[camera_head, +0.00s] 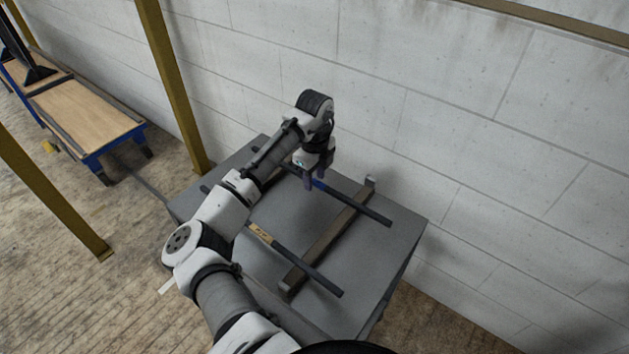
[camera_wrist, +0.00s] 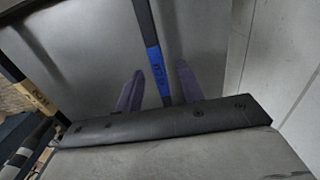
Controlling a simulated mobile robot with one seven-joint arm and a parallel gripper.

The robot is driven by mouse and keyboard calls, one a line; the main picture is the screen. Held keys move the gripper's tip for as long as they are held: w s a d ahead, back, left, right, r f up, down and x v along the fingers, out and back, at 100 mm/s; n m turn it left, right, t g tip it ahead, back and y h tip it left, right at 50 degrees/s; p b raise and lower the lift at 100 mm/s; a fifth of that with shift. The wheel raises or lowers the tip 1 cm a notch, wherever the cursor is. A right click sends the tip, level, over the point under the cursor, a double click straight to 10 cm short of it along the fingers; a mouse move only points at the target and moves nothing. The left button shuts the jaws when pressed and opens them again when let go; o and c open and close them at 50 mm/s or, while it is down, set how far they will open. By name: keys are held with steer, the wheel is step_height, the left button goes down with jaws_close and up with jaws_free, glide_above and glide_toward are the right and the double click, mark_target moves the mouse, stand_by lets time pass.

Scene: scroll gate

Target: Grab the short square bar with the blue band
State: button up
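The dark bar with the blue band (camera_head: 362,209) lies across the far side of the grey table, its right part over a dark rail. The blue band (camera_wrist: 157,68) shows in the wrist view, between the two purple fingers, with a gap on each side. My gripper (camera_head: 314,180) is open and points down at the band. The fingertips also show in the wrist view (camera_wrist: 160,70). I cannot tell how far above the bar they are. My wrist and gripper partly hide the bar's left part in the head view.
A second dark bar with a tan band (camera_head: 313,273) lies nearer, roughly parallel. The raised rail (camera_head: 330,238) runs beneath both bars on the grey table (camera_head: 400,225). A block wall (camera_head: 440,130) stands close behind. Yellow posts (camera_head: 172,85) and a wooden bench (camera_head: 85,112) are at left.

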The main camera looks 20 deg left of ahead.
jaws_close()
steer(key=shift+r, duration=0.15)
stand_by(0.4)
